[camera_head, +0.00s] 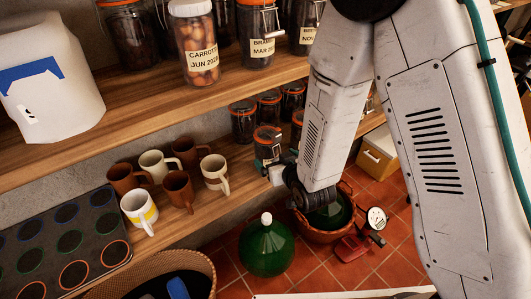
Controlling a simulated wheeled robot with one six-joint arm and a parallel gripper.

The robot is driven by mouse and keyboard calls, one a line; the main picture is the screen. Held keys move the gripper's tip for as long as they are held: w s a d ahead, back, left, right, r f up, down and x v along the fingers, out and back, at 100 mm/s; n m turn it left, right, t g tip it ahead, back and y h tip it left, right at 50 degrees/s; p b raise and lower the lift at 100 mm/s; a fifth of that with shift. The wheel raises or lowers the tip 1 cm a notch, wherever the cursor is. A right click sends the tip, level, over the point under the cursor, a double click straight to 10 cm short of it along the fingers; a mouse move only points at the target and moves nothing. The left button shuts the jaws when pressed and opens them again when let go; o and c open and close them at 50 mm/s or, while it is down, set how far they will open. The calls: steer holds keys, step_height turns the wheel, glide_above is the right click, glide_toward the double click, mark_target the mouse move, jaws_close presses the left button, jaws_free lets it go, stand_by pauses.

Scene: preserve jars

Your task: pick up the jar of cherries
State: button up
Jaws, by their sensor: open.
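No label reading cherries shows in the head view. Several dark jars with orange lids stand close together on the lower shelf, including a left one (243,122) and a middle one (269,106); I cannot read labels on them. A front jar (267,134) with an orange lid stands nearest my gripper (268,160). My gripper is open and small in the picture, at the front of this jar. It partly covers the jar's lower part. I cannot tell whether the fingers touch it. My arm hides the right part of the jar group.
The upper shelf (130,101) above holds a carrot jar (197,45) and other jars. Several mugs (158,165) stand left on the lower shelf (240,170). A green demijohn (266,247), a basket (326,234) and a red scale (355,246) stand on the tiled floor.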

mark_target(271, 153)
steer(key=x, duration=0.6)
steer(key=shift+a+r, duration=0.1)
steer(key=shift+r, duration=0.2)
steer(key=c, duration=1.9)
